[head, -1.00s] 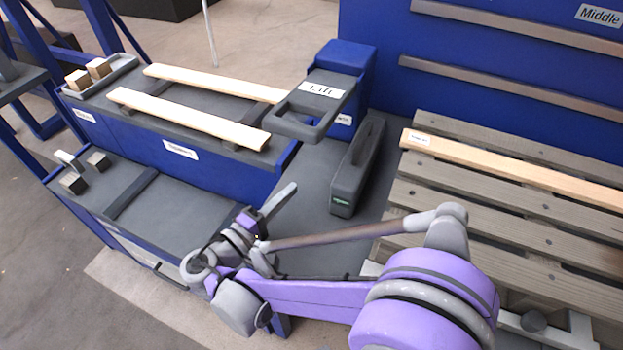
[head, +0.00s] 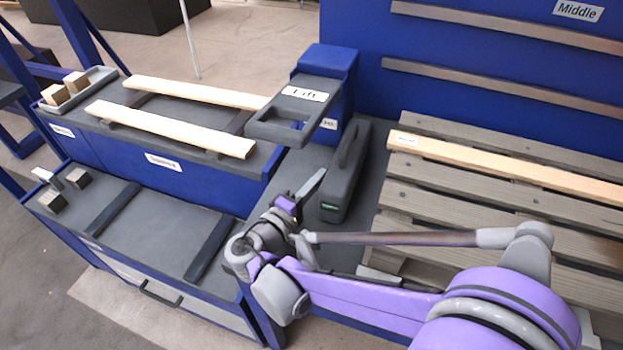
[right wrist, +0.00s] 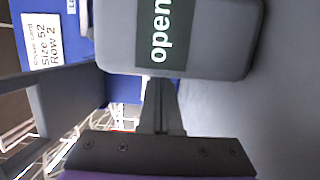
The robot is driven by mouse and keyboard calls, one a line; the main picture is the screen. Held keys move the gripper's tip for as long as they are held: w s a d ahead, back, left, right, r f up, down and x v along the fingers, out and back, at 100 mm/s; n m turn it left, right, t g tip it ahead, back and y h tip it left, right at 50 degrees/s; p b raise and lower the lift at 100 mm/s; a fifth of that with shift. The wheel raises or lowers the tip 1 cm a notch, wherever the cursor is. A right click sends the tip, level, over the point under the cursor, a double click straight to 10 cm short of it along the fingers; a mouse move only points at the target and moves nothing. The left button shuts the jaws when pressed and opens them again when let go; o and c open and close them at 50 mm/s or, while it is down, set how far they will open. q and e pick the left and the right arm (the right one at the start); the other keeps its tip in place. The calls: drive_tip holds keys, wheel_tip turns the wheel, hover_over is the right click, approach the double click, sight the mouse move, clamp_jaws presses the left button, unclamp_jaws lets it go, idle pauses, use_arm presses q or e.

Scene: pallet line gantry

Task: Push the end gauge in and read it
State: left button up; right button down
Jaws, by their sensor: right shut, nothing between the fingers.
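The end gauge (head: 345,172) looks to be the dark grey block with a raised handle on the grey deck beside the pallet. A small green label shows on its near end in the head view. In the right wrist view the gauge (right wrist: 232,42) fills the top, and its dark green panel reads "open", turned sideways. My right gripper (head: 314,183) is shut and empty, just left of the gauge's near end. In the right wrist view its fingers (right wrist: 160,105) reach to the gauge's edge; I cannot tell whether they touch. My left gripper is not in view.
A slatted pallet (head: 440,205) carrying a pale board (head: 500,166) lies to the right. A grey "Lift" bracket (head: 275,127) overhangs behind the gripper. Boards (head: 170,130) lie on the left bench. A white card (right wrist: 42,38) reads "Size 52 Row 2".

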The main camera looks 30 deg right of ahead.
sight(354, 183)
drive_tip(key=s+d, duration=0.2)
drive_tip(key=s+d+p, duration=0.1)
drive_tip(key=s+d, duration=0.1)
drive_tip(key=s, duration=0.1)
drive_tip(key=shift+s+d+p, duration=0.25)
drive_tip(key=shift+d+p, duration=0.05)
drive_tip(key=shift+d, duration=0.05)
